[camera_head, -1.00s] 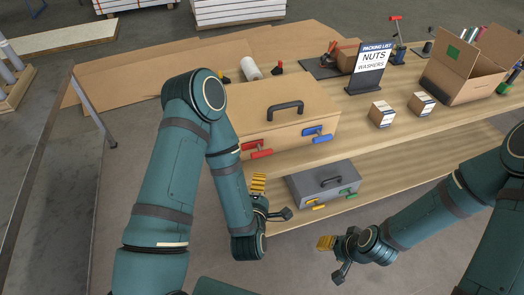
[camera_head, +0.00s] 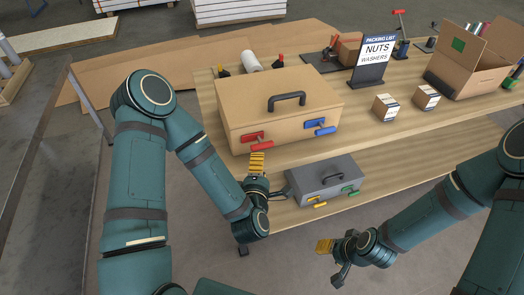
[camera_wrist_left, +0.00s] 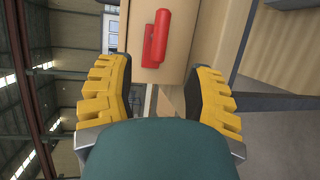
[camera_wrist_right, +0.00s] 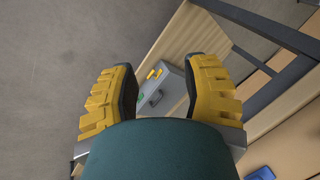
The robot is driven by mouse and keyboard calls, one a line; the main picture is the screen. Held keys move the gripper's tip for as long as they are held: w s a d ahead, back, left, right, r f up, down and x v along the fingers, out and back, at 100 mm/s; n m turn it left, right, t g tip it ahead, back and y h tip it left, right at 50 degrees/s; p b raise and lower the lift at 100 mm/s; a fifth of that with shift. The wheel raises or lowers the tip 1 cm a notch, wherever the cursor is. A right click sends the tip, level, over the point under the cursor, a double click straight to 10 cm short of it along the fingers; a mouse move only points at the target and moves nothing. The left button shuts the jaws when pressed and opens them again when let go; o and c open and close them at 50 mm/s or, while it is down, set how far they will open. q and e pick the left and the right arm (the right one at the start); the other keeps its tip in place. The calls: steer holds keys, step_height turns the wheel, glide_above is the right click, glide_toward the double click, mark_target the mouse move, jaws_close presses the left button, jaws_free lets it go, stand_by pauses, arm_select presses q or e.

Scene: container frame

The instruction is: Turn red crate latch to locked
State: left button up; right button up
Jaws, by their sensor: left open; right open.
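The tan crate (camera_head: 235,107) stands on the upper bench shelf with a black handle on its lid. Its front carries a red latch (camera_head: 256,142) at the left and a blue latch (camera_head: 320,126) at the right. The red latch (camera_wrist_left: 155,40) also shows in the left wrist view, beyond the fingertips and between them. My left gripper (camera_head: 257,165) is just below and in front of the red latch, open and empty, with a gap to it. My right gripper (camera_head: 333,256) is open and empty, low in front of the bench, far from the red latch.
A grey case (camera_head: 330,187) with yellow and green latches sits on the lower shelf. A packing list sign (camera_head: 373,60), two small boxes (camera_head: 385,107) and an open carton (camera_head: 470,72) stand right of the crate. Floor in front is clear.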

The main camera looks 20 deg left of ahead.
mark_target(262, 148)
arm_select(q)
steer(key=b+x, duration=0.8)
steer(key=b, duration=0.2)
steer(key=shift+w+f, duration=0.15)
steer(key=shift+w, duration=0.2)
steer(key=shift+w+a+f, duration=0.1)
steer(key=shift+w+a, duration=0.1)
steer(key=shift+w, duration=0.45)
steer(key=shift+o, duration=0.3)
jaws_close()
